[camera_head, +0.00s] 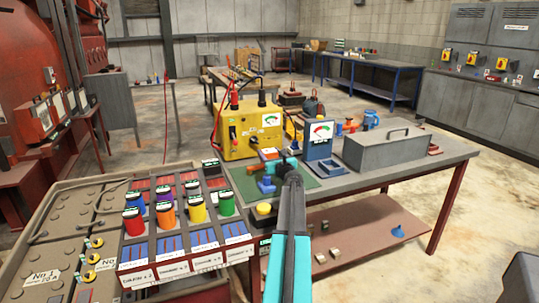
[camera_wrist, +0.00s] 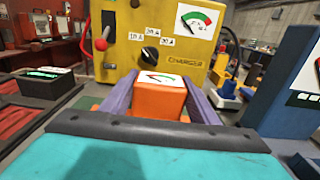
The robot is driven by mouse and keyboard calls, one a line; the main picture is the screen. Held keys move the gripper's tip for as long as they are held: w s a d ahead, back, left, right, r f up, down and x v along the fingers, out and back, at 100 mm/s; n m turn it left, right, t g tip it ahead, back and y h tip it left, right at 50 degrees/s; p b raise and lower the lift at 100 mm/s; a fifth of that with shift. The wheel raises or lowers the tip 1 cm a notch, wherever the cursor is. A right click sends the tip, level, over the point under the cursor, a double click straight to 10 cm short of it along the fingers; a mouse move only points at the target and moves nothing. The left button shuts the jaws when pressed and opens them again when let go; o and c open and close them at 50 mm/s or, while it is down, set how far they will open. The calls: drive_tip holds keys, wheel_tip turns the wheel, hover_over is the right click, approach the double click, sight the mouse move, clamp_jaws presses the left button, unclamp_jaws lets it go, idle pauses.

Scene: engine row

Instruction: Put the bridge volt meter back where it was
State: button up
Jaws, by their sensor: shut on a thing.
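A small orange meter (camera_wrist: 160,102) with a white dial on top is held between the purple fingers of my gripper (camera_wrist: 160,95) in the wrist view. In the head view the orange meter (camera_head: 269,154) is beyond the end of my arm, in front of the yellow charger (camera_head: 245,130); my wrist partly hides the fingers there. The yellow charger (camera_wrist: 155,50) fills the back of the wrist view. The frames do not show clearly whether the meter touches the bench. Its underside is hidden.
The bench (camera_head: 440,158) also bears a green mat (camera_head: 310,184), a blue meter stand (camera_head: 321,145) and a grey toolbox (camera_head: 385,150). A rack (camera_head: 185,245) of coloured cylinders stands at the left. Bare bench top shows at the right front.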

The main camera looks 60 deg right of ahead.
drive_tip(key=shift+f, duration=0.2)
drive_tip(key=o, duration=1.4)
drive_tip(key=shift+r, duration=0.25)
drive_tip(key=shift+b+v, duration=0.55)
drive_tip(key=shift+v, duration=5)
drive_tip(key=shift+s+a, duration=0.35)
drive_tip(key=shift+f, duration=0.1)
